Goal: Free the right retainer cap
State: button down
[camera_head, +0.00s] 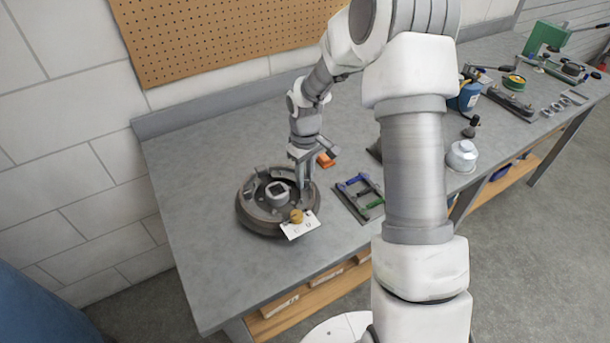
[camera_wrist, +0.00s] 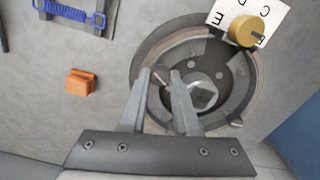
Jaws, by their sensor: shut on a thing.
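A round dark brake assembly (camera_head: 248,222) lies on the bench, with a pale square-topped hub (camera_head: 277,190) in its middle. It also shows in the wrist view (camera_wrist: 205,40). My gripper (camera_head: 303,186) points down at the assembly's right side. In the wrist view its two fingertips (camera_wrist: 159,73) are close together over the ring beside the hub. They are shut on a small part there, which I take for the right retainer cap (camera_wrist: 160,78); the fingers and shadow mostly hide it. I cannot tell whether the cap is still seated. The left retainer cap is not clear.
A brass knob (camera_head: 296,215) on a white lettered card (camera_head: 301,227) sits at the assembly's front edge. An orange block (camera_head: 325,160) and a rack with blue and green springs (camera_head: 345,202) are to the right. Bench left of the assembly is clear.

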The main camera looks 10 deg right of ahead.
jog(key=n+p, duration=0.1)
jog(key=n, duration=0.4)
jog(key=shift+n, duration=0.4)
dwell(0.4)
jog(key=c, duration=0.6)
grip_release()
jog(key=shift+c, duration=0.2)
notch_tip(320, 180, up, 18)
jog(key=shift+f+p, duration=0.25)
jog(key=shift+p, duration=0.1)
